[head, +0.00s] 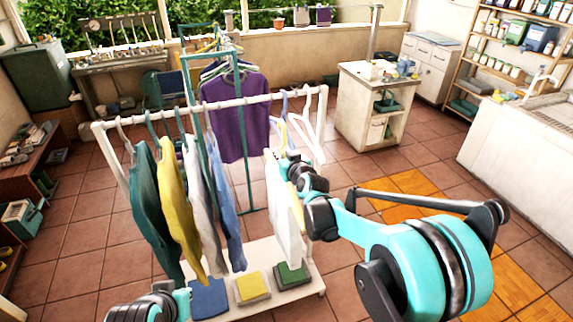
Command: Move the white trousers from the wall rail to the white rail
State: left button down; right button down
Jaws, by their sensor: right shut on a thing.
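The white rail (205,107) crosses the middle of the head view on a white stand. Green, yellow, pale grey and blue garments hang along its left and middle part. The white trousers (282,205) hang below my right gripper (287,166), near the rail's right end. This gripper is shut at their top, probably on the hanger; its fingertips are hard to make out. I cannot tell whether the trousers' hanger touches the rail. Only parts of my left arm show at the bottom left; its gripper is not in view. I cannot identify the wall rail.
Empty white hangers (311,128) hang at the white rail's right end. Folded cloths (252,287) lie on its low shelf. A teal rack (243,150) with a purple shirt (235,112) stands close behind. A white cabinet (377,110) stands farther back; tiled floor is open right.

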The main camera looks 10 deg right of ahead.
jog(key=r+x, duration=0.1)
jog(key=x, duration=0.7)
jog(key=r+x, duration=0.1)
jog(key=x, duration=0.3)
jog(key=shift+w+r+b, duration=0.3)
jog(key=shift+w+r, duration=0.05)
jog(key=w+a+p, duration=0.1)
jog(key=w+a, duration=0.1)
jog(key=w, duration=0.9)
jog(key=shift+f+p, duration=0.15)
jog(key=shift+p, duration=0.15)
jog(key=shift+w+a+p, duration=0.25)
jog(key=shift+w+p, duration=0.5)
jog(key=shift+w, duration=0.35)
jog(key=shift+w+a+p, duration=0.2)
jog(key=shift+w+p, duration=0.55)
jog(key=shift+w, duration=0.3)
jog(key=shift+f, duration=0.2)
